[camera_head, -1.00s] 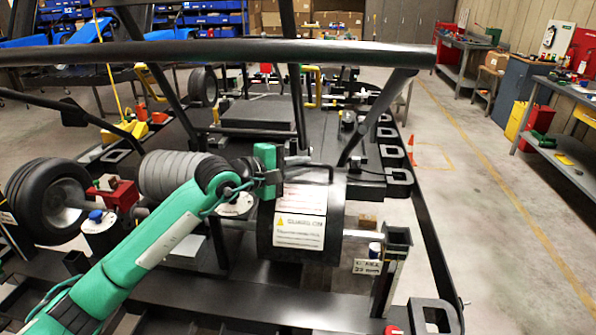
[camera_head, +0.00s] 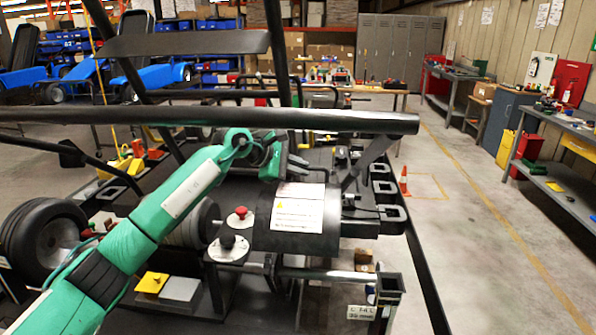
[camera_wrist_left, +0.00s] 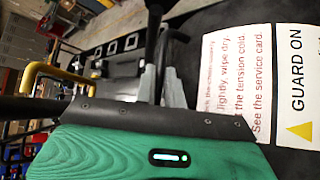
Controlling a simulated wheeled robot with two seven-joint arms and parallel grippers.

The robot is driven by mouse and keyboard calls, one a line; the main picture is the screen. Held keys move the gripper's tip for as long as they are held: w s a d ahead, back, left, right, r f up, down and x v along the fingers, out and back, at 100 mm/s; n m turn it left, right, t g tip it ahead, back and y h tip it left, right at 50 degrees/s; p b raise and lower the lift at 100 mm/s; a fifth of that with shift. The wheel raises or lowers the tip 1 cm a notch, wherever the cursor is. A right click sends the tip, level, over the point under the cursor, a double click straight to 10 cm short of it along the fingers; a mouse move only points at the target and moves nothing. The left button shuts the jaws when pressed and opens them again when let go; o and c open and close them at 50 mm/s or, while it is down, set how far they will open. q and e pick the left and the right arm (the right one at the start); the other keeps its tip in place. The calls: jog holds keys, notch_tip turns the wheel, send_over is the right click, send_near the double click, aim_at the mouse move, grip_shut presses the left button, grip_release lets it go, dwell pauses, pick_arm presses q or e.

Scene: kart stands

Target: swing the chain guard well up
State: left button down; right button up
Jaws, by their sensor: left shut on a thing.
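The chain guard (camera_head: 332,218) is a dark curved cover with a white label and a yellow warning mark, at the middle of the head view. In the left wrist view the guard (camera_wrist_left: 208,24) fills the right side, with its "GUARD ON" label at the far right. My left gripper (camera_head: 297,163) is at the guard's upper edge. In the left wrist view its grey fingers (camera_wrist_left: 163,82) are closed around a thin black bar, the guard's handle (camera_wrist_left: 154,25). The hold itself is partly hidden by the gripper body. My right gripper is in neither view.
A dark frame bar (camera_head: 210,117) crosses above my left arm. A red button (camera_head: 241,211) and a dark knob (camera_head: 227,241) sit left of the guard. A black tyre (camera_head: 42,240) stands at far left. The floor (camera_head: 470,260) to the right is open.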

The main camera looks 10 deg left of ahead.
pick_arm(q)
jog(key=shift+w+r, duration=0.1)
jog(key=shift+w, duration=0.15)
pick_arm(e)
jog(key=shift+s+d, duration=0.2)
pick_arm(q)
jog(key=c, duration=1.5)
grip_release()
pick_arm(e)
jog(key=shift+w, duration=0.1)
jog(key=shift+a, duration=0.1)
